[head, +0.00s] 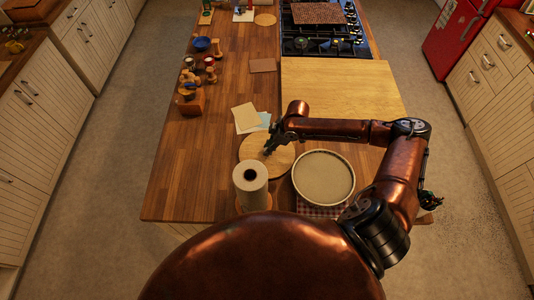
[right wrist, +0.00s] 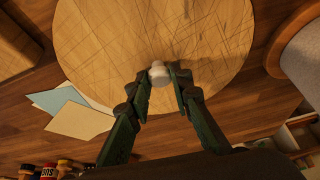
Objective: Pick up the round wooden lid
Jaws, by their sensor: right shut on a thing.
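The round wooden lid (head: 277,163) lies near the front of the wooden island, between the paper roll and the round pan. In the right wrist view the lid (right wrist: 100,35) is a scratched pale disc with a small whitish knob (right wrist: 159,73). My right gripper (head: 268,150) is over the lid, and in the right wrist view its fingertips (right wrist: 161,77) are shut on the knob from both sides. Whether the lid is lifted off the counter I cannot tell. My left gripper is not in view.
A paper roll (head: 250,182) stands upright close to the lid's front left. A round pan (head: 323,178) sits on a checked cloth at the right. Paper sheets (head: 245,117) and a large wooden board (head: 335,88) lie behind. The counter's left front is clear.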

